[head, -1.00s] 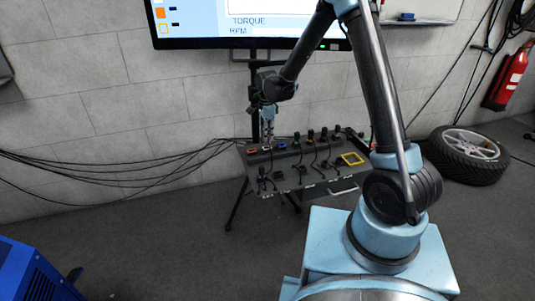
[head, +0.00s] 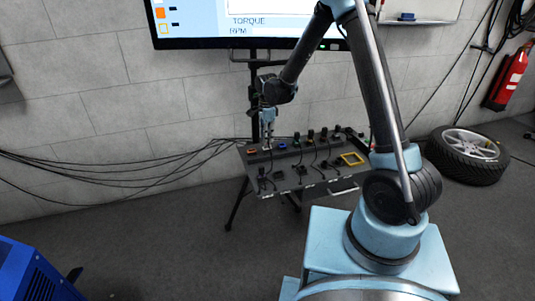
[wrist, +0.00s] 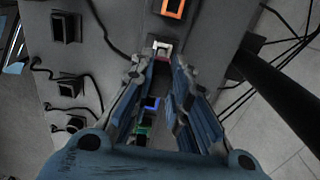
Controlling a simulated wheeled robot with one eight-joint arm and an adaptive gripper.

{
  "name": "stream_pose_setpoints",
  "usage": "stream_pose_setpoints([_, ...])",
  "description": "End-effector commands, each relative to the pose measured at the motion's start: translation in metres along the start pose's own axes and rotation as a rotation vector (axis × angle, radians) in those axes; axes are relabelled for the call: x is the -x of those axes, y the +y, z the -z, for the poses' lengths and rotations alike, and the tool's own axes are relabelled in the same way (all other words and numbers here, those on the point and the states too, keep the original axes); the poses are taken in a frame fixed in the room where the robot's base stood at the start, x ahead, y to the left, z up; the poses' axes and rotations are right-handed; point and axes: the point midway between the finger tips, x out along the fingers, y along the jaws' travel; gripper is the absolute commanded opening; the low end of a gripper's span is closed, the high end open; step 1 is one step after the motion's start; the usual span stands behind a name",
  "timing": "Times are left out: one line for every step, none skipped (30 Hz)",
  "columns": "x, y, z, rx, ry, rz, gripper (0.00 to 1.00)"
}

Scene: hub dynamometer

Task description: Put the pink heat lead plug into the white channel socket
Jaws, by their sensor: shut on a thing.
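My gripper (wrist: 163,66) is shut on the pink heat lead plug (wrist: 162,57). Only a small dull pink strip of the plug shows between the fingertips in the wrist view. The white channel socket (wrist: 163,46) shows as a pale frame just past the fingertips, right by the plug. I cannot tell whether the plug is inside it or only above it. In the head view my gripper (head: 268,141) points down at the panel's back row, between the orange and blue sockets. The plug and white socket are too small or covered to make out there.
The orange socket (wrist: 172,8) is beyond the white one; the blue socket (wrist: 151,103) and green socket (wrist: 143,128) show between my fingers. Several black plugs with leads (wrist: 66,27) stand on the grey panel (wrist: 30,60). A dark post (wrist: 275,90) is close on the right.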

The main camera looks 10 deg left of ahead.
Motion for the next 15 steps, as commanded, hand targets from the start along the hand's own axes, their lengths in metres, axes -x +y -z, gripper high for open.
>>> stream_pose_setpoints([-0.001,0.0,0.0,0.0,0.0,0.0,0.0])
stream_pose_setpoints([-0.002,0.0,0.0,0.0,0.0,0.0,0.0])
stream_pose_setpoints([-0.003,0.0,0.0,0.0,0.0,0.0,0.0])
stream_pose_setpoints([-0.004,0.0,0.0,0.0,0.0,0.0,0.0])
stream_pose_setpoints([-0.005,0.0,0.0,0.0,0.0,0.0,0.0])
stream_pose_setpoints([-0.006,0.0,0.0,0.0,0.0,0.0,0.0])
stream_pose_setpoints([-0.006,0.0,0.0,0.0,0.0,0.0,0.0])
stream_pose_setpoints([-0.007,0.0,0.0,0.0,0.0,0.0,0.0])
stream_pose_setpoints([-0.008,0.0,0.0,0.0,0.0,0.0,0.0])
stream_pose_setpoints([-0.009,0.0,0.0,0.0,0.0,0.0,0.0])
stream_pose_setpoints([-0.009,0.0,0.0,0.0,0.0,0.0,0.0])
stream_pose_setpoints([-0.011,0.0,0.0,0.0,0.0,0.0,0.0])
stream_pose_setpoints([-0.011,0.0,0.0,0.0,0.0,0.0,0.0])
stream_pose_setpoints([-0.012,0.0,0.0,0.0,0.0,0.0,0.0])
stream_pose_setpoints([-0.013,0.0,0.0,0.0,0.0,0.0,0.0])
